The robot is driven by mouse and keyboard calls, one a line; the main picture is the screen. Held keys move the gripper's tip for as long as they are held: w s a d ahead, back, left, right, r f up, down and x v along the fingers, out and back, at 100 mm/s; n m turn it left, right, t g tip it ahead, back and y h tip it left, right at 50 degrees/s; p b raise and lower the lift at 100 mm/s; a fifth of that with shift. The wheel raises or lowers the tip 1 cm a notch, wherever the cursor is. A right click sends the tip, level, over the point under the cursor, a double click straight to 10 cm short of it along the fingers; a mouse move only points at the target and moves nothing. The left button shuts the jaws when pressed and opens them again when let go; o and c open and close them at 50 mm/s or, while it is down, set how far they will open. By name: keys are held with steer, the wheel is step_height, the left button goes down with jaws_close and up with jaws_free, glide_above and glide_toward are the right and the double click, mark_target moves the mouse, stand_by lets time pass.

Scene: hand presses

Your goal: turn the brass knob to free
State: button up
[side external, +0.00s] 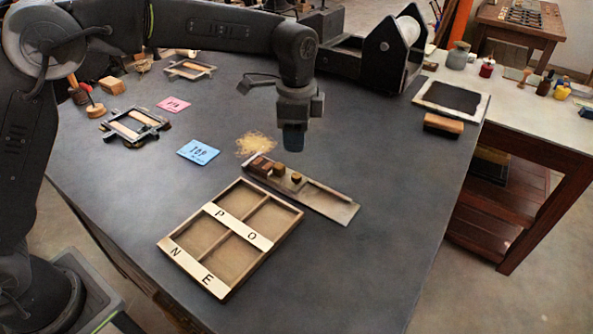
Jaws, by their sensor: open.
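My gripper (293,148) points down above the dark table, over the far side of a long metal tray (335,207). It is open, with nothing seen between the fingers, and appears apart from the tray. Small brown blocks (262,167) stand at the tray's left end. A small brownish piece (296,178) sits beside them; it is too small to tell whether it is the brass knob. I cannot make out a knob or a "free" mark for certain.
A wooden tray (290,216) with compartments and letter labels lies in front. A blue card (198,152), a pink card (173,104), straw-like shavings (257,143) and small frames lie to the left. A black machine (380,60) stands behind.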

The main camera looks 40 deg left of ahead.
mark_target(297, 175)
step_height(297, 175, down, 10)
steer(key=shift+w+f, duration=0.1)
steer(key=shift+f, duration=0.1)
steer(key=shift+c, duration=0.5)
jaws_close()
